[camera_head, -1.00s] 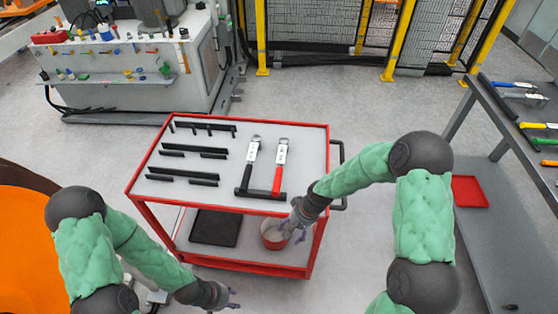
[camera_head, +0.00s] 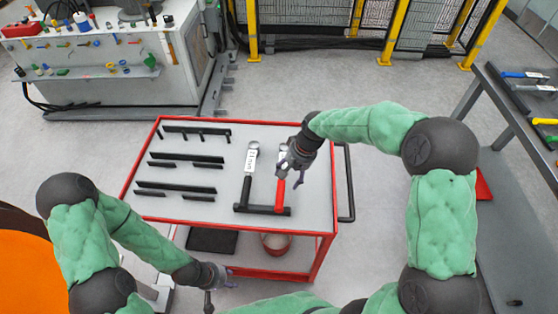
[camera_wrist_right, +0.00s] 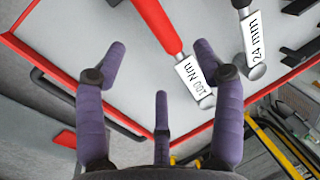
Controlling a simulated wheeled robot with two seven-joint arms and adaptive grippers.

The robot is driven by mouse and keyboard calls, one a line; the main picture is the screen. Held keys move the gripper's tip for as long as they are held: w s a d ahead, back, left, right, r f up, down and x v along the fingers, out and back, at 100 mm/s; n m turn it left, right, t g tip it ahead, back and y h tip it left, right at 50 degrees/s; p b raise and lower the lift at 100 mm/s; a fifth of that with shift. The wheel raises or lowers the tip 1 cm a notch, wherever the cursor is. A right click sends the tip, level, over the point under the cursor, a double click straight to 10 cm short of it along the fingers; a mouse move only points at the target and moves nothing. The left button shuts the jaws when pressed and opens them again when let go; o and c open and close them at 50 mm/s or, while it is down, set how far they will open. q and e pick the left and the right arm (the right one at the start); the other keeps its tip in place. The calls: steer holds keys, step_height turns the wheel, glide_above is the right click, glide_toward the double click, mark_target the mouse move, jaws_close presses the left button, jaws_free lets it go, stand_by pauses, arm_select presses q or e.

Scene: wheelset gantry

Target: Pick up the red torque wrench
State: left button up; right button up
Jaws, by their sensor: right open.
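The red torque wrench (camera_head: 281,192) lies on the top of the red-rimmed cart (camera_head: 326,222), its red handle towards the front. In the right wrist view its red handle (camera_wrist_right: 158,22) and its silver end labelled 100 Nm (camera_wrist_right: 193,76) show. My right gripper (camera_head: 292,176) is open and empty, above the wrench, partly hiding its upper end in the head view. In the right wrist view its purple fingers (camera_wrist_right: 160,65) are spread, with the wrench beyond them. My left gripper (camera_head: 222,284) is low in front of the cart, empty, with fingers apart.
A black-handled wrench labelled 24 mm (camera_head: 247,175) lies just left of the red one. A black holder bar (camera_head: 250,209) lies at their handle ends. Several black rails (camera_head: 180,188) lie on the cart's left. A grey bench (camera_head: 500,105) with tools stands right.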

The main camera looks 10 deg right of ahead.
mark_target(284, 187)
steer(key=b+x, duration=0.1)
steer(key=x, duration=0.5)
steer(key=shift+f, duration=0.15)
steer(key=b+x, duration=0.1)
steer(key=x, duration=0.3)
steer(key=shift+w+d+f, duration=0.1)
steer(key=shift+w+f, duration=0.05)
steer(key=shift+f, duration=0.1)
steer(key=shift+c, duration=0.3)
steer(key=shift+r, duration=0.1)
jaws_close()
